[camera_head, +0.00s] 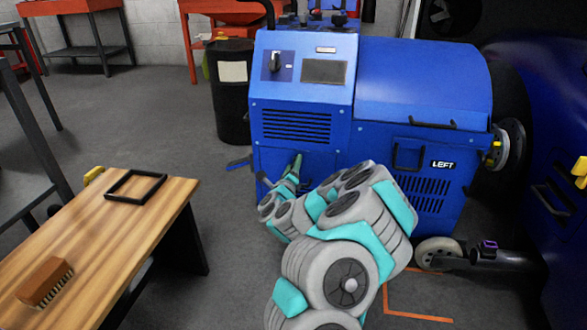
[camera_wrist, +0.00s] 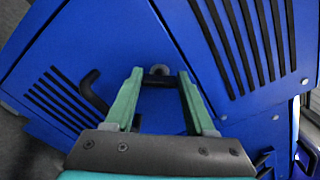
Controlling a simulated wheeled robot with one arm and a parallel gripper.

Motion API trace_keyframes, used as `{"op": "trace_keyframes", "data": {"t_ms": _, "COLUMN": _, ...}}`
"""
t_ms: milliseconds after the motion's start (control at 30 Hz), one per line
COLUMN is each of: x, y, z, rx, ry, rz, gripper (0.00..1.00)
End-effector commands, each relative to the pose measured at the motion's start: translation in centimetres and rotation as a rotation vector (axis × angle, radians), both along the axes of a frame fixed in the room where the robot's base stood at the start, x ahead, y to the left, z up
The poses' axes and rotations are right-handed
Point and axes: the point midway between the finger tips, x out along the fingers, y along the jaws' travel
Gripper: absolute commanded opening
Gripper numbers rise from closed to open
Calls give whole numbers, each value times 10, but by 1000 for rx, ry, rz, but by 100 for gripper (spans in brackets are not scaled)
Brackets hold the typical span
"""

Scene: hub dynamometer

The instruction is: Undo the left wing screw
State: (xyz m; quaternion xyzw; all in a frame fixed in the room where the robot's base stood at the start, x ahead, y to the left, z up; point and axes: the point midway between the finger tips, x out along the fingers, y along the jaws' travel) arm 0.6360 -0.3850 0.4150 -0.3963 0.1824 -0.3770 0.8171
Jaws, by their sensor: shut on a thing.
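In the wrist view, my gripper (camera_wrist: 160,76) has its two green fingers on either side of a small dark wing screw (camera_wrist: 159,70) on the blue panel. In the head view, my gripper (camera_head: 293,167) is at the lower front of the blue dynamometer unit (camera_head: 425,80), which carries a "LEFT" label. The wing screw is hidden there behind my gripper and arm.
A bent black handle (camera_wrist: 92,90) stands out just left of my fingers. Vent slots flank the panel. A wooden bench (camera_head: 130,215) with a black frame (camera_head: 135,187) and a brush (camera_head: 44,281) is at left. A black bin (camera_head: 231,105) stands behind. Open floor lies between bench and unit.

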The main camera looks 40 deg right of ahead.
Motion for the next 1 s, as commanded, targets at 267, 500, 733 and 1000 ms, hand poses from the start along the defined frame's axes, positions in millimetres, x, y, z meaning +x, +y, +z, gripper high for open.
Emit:
{"op": "trace_keyframes", "data": {"t_ms": 267, "x": 1, "y": 0, "z": 0, "rx": -171, "ry": 200, "rz": 1, "gripper": 0}}
{"op": "trace_keyframes", "data": {"t_ms": 500, "x": 1, "y": 1, "z": 0, "rx": -319, "ry": 373, "rz": 2, "gripper": 0}}
{"op": "trace_keyframes", "data": {"t_ms": 733, "x": 1, "y": 1, "z": -1, "rx": -462, "ry": 539, "rz": 1, "gripper": 0}}
{"op": "trace_keyframes", "data": {"t_ms": 1000, "x": 0, "y": 0, "z": -2, "rx": -627, "ry": 735, "rz": -1, "gripper": 0}}
